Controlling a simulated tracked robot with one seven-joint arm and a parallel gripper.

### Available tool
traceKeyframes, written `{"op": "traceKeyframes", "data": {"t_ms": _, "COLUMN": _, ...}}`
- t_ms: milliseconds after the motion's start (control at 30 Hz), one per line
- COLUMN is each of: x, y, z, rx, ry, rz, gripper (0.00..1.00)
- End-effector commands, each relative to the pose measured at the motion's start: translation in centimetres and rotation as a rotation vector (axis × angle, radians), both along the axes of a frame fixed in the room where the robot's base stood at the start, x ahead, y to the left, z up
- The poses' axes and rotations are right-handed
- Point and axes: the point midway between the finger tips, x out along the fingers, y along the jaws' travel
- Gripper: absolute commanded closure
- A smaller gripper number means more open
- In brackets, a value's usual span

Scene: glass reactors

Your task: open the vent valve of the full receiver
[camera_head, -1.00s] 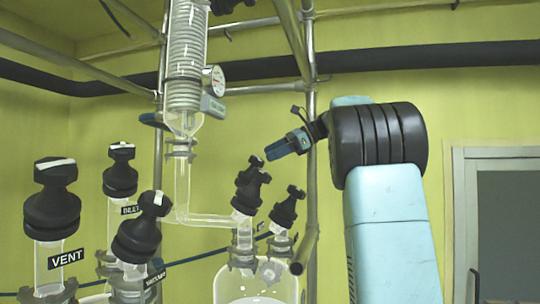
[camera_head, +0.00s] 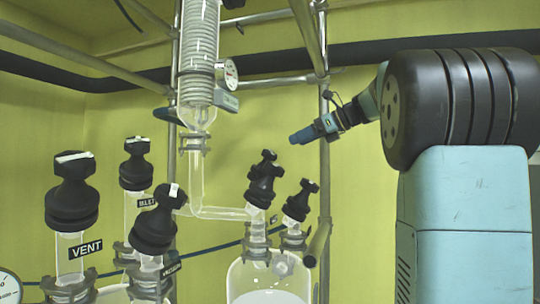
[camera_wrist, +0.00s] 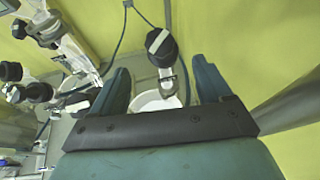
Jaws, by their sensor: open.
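A black valve knob with a white bar (camera_head: 72,192) tops a glass neck labelled VENT (camera_head: 87,249) at the left of the head view. Its vessel is mostly below the frame, so its fill is hidden. A glass vessel (camera_head: 240,275) with whitish contents stands at lower centre, with two black-knobbed valves (camera_head: 263,180) (camera_head: 300,201) on top. My gripper (camera_head: 299,137) is above and right of these valves, touching nothing. In the wrist view my gripper (camera_wrist: 161,66) is open, its blue-green fingers apart. A black knob with a white bar (camera_wrist: 161,46) appears between and beyond them.
Black valves labelled INLET (camera_head: 136,163) and VACUUM (camera_head: 157,222) stand beside the VENT one. A coiled glass condenser (camera_head: 199,60) with a gauge (camera_head: 231,72) hangs above. A metal frame post (camera_head: 325,180) stands right of the vessel, near my gripper.

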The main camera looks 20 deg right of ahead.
Motion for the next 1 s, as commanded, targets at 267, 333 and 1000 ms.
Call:
{"op": "traceKeyframes", "data": {"t_ms": 267, "x": 3.1, "y": 3.4, "z": -1.9, "rx": 0.000, "ry": 0.000, "rz": 0.004, "gripper": 0.22}}
{"op": "traceKeyframes", "data": {"t_ms": 333, "x": 3.9, "y": 4.3, "z": -2.4, "rx": 0.000, "ry": 0.000, "rz": 0.005, "gripper": 0.22}}
{"op": "traceKeyframes", "data": {"t_ms": 1000, "x": 7.4, "y": 7.9, "z": -4.4, "rx": 0.000, "ry": -0.001, "rz": 0.003, "gripper": 0.22}}
